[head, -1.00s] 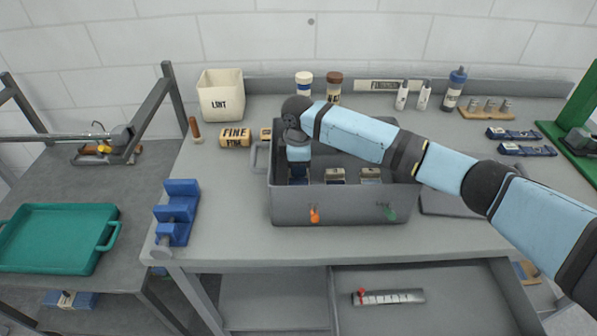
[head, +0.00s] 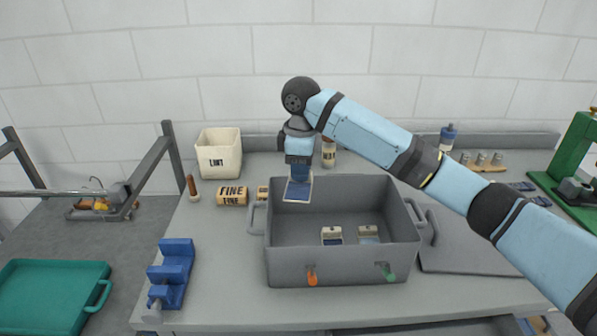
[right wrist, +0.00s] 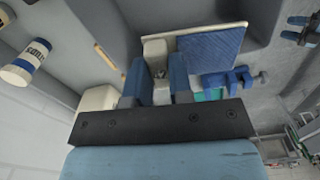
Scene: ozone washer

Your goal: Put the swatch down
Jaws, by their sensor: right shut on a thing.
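My right gripper (head: 299,172) is shut on a swatch (head: 297,191), a blue patch with a pale border. The swatch hangs below the fingers at the back left of the grey tub (head: 340,268), near its rim height. In the right wrist view, the fingers (right wrist: 160,82) grip the swatch's pale tab, and its blue weave (right wrist: 212,55) shows beyond them. My left gripper is not in view.
A LINT bin (head: 219,155), a FINE block (head: 232,195) and a blue stepped rack (head: 172,270) stand left of the tub. A flat grey lid (head: 465,250) lies to its right. A green tray (head: 50,295) is at far left. Bench between rack and tub is clear.

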